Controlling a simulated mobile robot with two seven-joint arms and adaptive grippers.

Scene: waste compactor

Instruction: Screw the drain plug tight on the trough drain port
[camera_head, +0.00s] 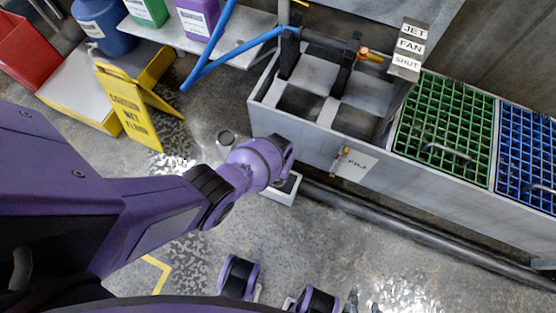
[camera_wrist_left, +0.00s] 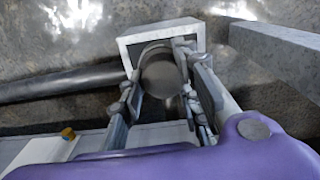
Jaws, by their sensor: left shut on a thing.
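My left arm reaches in from the left in the head view, and its wrist covers its fingers there. In the left wrist view my left gripper (camera_wrist_left: 165,95) is shut on a dark round piece, which looks like the drain plug (camera_wrist_left: 163,76). A white-rimmed square box (camera_wrist_left: 160,33) lies behind the plug; it also shows on the floor in the head view (camera_head: 283,194). The trough (camera_head: 310,137) stands just beyond the wrist. I cannot make out the drain port or whether the plug touches it. My right gripper (camera_head: 364,304) is at the bottom edge, fingertips apart and empty.
The lower right floor is mostly clear.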

